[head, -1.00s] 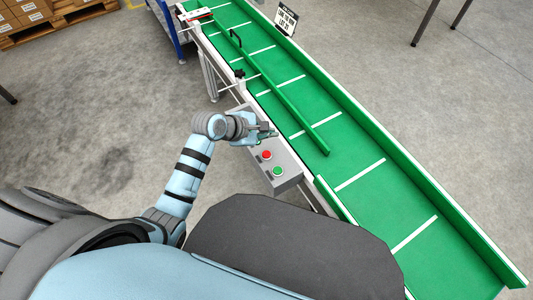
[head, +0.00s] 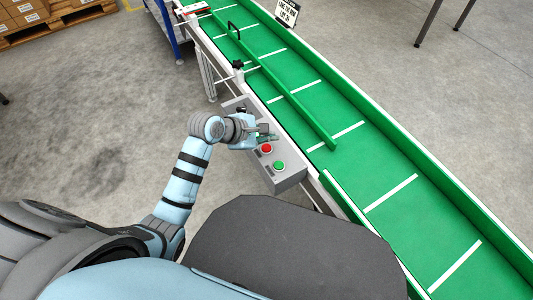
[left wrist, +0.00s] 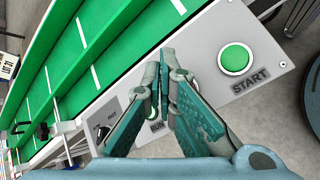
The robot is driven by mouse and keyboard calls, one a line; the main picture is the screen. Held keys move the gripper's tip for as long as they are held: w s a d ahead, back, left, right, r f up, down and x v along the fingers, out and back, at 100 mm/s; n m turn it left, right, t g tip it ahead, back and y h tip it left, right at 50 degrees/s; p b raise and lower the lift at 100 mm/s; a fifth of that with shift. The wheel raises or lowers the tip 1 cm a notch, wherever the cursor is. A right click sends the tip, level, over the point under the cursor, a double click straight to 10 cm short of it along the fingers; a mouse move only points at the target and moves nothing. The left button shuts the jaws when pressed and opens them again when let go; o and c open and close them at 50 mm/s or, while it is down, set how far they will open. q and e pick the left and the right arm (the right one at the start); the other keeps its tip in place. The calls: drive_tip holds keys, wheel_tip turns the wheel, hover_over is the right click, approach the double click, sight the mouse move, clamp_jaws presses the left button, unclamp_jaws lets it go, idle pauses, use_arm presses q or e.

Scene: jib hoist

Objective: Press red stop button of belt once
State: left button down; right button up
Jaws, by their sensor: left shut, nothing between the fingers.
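The red stop button (head: 267,149) sits on the grey control box (head: 286,182) at the near side of the green conveyor belt (head: 400,165). My left gripper (head: 268,137) is shut and empty, with its fingertips close beside the red button in the head view. I cannot tell whether they touch it. In the left wrist view the shut fingertips (left wrist: 166,58) lie over the panel, and the red button does not show there. The green start button (head: 279,166) is on the same box; it also shows in the left wrist view, above the word START. My right gripper is not in view.
A black switch (left wrist: 103,130) and the label RUN show on the panel in the left wrist view. A green guide rail (head: 290,97) runs above the belt. A sign (head: 287,13) stands at its far edge. The floor left of the box is clear.

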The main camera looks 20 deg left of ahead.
sight(267, 150)
use_arm(q)
drive_tip(key=shift+f, duration=1.15)
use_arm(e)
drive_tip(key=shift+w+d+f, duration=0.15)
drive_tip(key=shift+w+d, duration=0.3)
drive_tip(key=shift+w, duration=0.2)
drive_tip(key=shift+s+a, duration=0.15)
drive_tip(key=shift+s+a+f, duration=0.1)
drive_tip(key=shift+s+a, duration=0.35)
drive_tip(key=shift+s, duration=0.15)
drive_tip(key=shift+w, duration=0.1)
use_arm(q)
drive_tip(key=shift+f+p, duration=0.3)
drive_tip(key=shift+f, duration=0.15)
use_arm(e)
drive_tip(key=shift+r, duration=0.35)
